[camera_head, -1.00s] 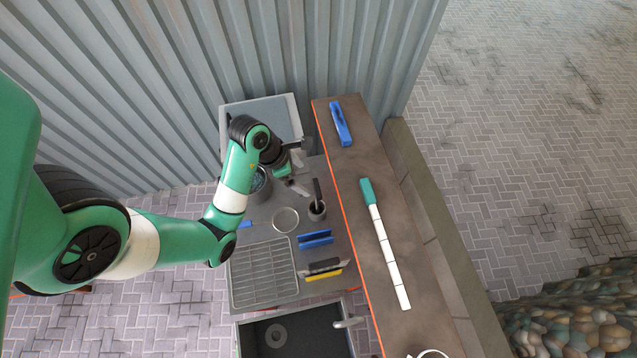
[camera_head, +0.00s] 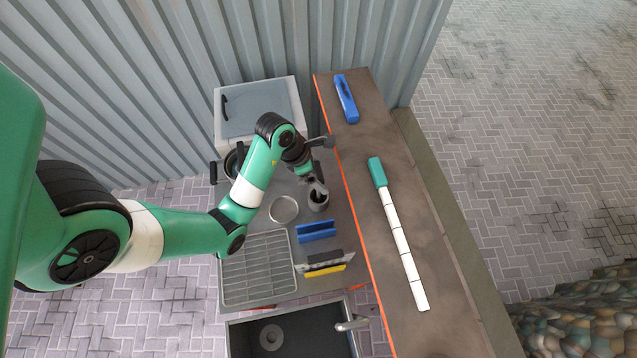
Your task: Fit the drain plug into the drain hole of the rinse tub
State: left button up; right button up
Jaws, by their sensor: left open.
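The dark rinse tub (camera_head: 240,348) is at the bottom edge, partly cut off. A grey ring with a dark centre, which looks like its drain hole (camera_head: 271,337), shows on the tub floor. My left gripper (camera_head: 318,186) is open and points down at a small grey cup (camera_head: 318,203), close to or over its rim. The fingers hide part of the cup and what stands in it; contact cannot be told. I cannot make out the drain plug with certainty. My right gripper is not in view.
A wire rack (camera_head: 259,268), a round pale dish (camera_head: 284,209), a blue holder (camera_head: 316,231) and a black-and-yellow tool (camera_head: 325,263) crowd the counter. A tap (camera_head: 350,324) overhangs the tub. A raised ledge (camera_head: 365,145) holds a blue tool (camera_head: 346,99) and a long white bar (camera_head: 404,250).

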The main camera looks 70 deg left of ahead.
pick_arm(q)
jog(key=shift+c, duration=0.3)
grip_shut()
jog(key=shift+r, duration=0.15)
